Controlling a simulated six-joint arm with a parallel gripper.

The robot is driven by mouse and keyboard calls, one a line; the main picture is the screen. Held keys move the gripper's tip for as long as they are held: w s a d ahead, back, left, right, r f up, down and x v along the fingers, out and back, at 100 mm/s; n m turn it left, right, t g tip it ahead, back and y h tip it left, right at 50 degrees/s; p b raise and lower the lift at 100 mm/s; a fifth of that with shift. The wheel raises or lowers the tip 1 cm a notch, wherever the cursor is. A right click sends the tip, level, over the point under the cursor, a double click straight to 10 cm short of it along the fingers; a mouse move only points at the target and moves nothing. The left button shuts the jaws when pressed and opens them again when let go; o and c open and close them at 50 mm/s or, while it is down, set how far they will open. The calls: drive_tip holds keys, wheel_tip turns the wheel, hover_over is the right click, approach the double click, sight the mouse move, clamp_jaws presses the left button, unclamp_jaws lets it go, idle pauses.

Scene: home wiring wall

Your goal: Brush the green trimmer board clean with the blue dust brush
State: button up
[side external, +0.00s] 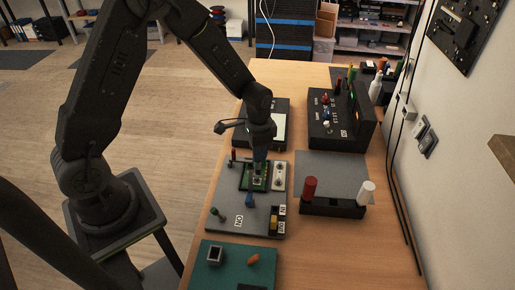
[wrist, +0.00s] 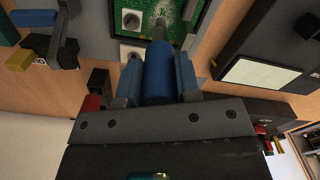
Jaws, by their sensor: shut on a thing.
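The green trimmer board (side external: 246,184) lies in the dark fixture on the grey panel, below my gripper (side external: 260,156). It also shows at the top of the wrist view (wrist: 120,42), with pale specks like dust near the brush. My gripper (wrist: 158,80) is shut on the blue dust brush (wrist: 159,68), whose blue handle sits between the two blue-grey fingers. The brush's darker tip points at the board; I cannot tell whether it touches. In the side view the gripper hides much of the brush and part of the board.
The grey panel (side external: 222,196) carries small coloured knobs and labels. A black rack (side external: 333,207) with a red and a white cylinder stands right, by a bare grey mat (side external: 335,170). A black device (side external: 338,122) stands behind; a teal mat (side external: 225,273) lies in front.

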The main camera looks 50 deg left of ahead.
drive_tip(key=shift+s+a+f, duration=0.1)
drive_tip(key=shift+s, duration=0.1)
drive_tip(key=shift+s+a, duration=0.55)
drive_tip(key=shift+s, duration=0.05)
drive_tip(key=shift+w+d, duration=0.1)
drive_tip(key=shift+w, duration=0.1)
drive_tip(key=shift+w+d, duration=0.55)
drive_tip(key=shift+w, duration=0.1)
drive_tip(key=shift+s+a, duration=0.1)
drive_tip(key=shift+s+a, duration=0.55)
drive_tip(key=shift+s, duration=0.15)
drive_tip(key=shift+f, duration=0.1)
